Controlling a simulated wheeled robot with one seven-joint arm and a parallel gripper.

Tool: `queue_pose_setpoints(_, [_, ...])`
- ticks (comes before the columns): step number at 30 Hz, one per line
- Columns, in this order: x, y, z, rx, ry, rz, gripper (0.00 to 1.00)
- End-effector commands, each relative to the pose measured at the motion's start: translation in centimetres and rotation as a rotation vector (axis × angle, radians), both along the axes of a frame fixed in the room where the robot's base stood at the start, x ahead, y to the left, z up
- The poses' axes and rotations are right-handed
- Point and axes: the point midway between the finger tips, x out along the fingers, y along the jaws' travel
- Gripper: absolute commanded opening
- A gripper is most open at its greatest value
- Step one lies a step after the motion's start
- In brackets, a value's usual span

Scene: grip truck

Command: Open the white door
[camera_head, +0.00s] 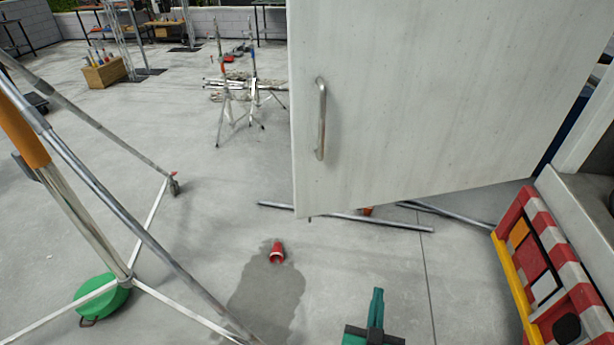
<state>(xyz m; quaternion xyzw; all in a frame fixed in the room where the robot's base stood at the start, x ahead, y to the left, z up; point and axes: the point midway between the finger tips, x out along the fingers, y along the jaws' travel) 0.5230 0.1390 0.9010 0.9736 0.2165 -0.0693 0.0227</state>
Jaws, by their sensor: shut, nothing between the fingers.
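The white door (440,110) fills the upper right of the head view, its lower edge above the concrete floor. A vertical metal bar handle (321,120) is near its left edge. The door stands out at an angle from the pale truck-like body at the right. Its top is cut off, and I see no hinges. My gripper (377,294), teal and black, is at the bottom centre, below and right of the handle and apart from the door in the picture. Its fingers are shut with nothing between them.
A metal stand (130,275) fills the left side, with a green round object (103,298) at its foot. A red-and-white striped barrier (545,265) is at the right. Open floor lies between.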

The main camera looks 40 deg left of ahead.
Motion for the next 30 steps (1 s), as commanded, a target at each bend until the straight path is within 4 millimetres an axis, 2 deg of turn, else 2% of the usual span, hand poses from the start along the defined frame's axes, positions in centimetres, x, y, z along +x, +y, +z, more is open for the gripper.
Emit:
queue_pose_setpoints(1, [1.4,2.0,1.5,0.012,-0.014,0.036,0.00])
queue_pose_setpoints(6, [4.3,8.0,5.8,0.036,-0.034,0.154,0.00])
queue_pose_setpoints(10, [5.6,12.9,9.8,0.058,-0.053,0.253,0.00])
queue_pose_setpoints(15, [6.0,18.7,15.0,0.084,-0.078,0.378,0.00])
queue_pose_setpoints(18, [5.8,21.1,17.4,0.094,-0.091,0.437,0.00])
queue_pose_setpoints(22, [5.4,23.0,19.4,0.103,-0.101,0.483,0.00])
queue_pose_setpoints(30, [6.1,25.0,20.1,0.105,-0.104,0.504,0.00])
